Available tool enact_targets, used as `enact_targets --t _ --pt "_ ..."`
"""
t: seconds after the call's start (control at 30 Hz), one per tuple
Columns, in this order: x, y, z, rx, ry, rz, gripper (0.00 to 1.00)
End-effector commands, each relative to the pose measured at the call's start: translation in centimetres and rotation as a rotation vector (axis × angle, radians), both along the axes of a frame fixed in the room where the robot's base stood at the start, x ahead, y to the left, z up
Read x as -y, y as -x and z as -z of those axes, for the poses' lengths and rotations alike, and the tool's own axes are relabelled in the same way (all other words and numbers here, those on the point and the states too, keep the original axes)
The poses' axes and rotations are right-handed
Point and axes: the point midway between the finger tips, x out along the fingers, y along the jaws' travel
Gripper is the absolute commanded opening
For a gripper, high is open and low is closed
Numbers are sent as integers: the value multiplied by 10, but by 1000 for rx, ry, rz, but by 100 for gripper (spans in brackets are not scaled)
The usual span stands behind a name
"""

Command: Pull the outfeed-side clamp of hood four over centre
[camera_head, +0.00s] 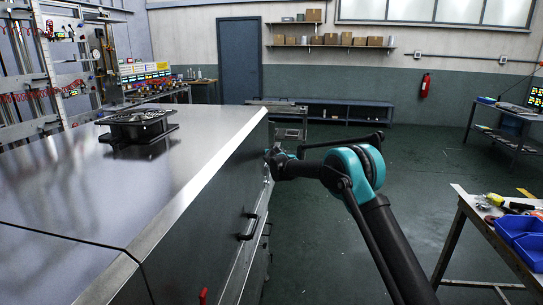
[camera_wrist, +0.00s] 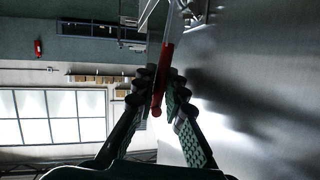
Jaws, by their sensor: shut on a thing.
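The clamp's red handle (camera_wrist: 166,58) shows in the wrist view, with a bright metal arm beyond it. My gripper (camera_wrist: 159,88) has its two fingers closed on either side of this handle, whose rounded red end sticks out between them. In the head view my gripper (camera_head: 272,157) is at the far end of the hood's side face. The hood (camera_head: 190,148) is a long steel box with a shiny top. The clamp itself is hidden in the head view by my arm and gripper.
Another red handle (camera_head: 203,295) and a black pull handle (camera_head: 248,227) are on the hood's near side. A black fan unit (camera_head: 138,124) sits on top. A workbench with blue bins (camera_head: 518,232) stands at right. The floor between is clear.

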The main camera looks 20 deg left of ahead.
Motion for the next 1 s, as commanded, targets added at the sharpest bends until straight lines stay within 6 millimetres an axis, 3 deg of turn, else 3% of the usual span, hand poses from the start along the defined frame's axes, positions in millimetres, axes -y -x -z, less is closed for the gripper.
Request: enact_targets --t 0.03,0.2,0.67,1.0 --pt "-3 3 2 -3 -1 -3 13" --pt "-2 2 1 -2 -1 -2 33" --pt "1 6 -2 0 -2 -2 33" --pt "19 40 -15 -1 0 -2 33"
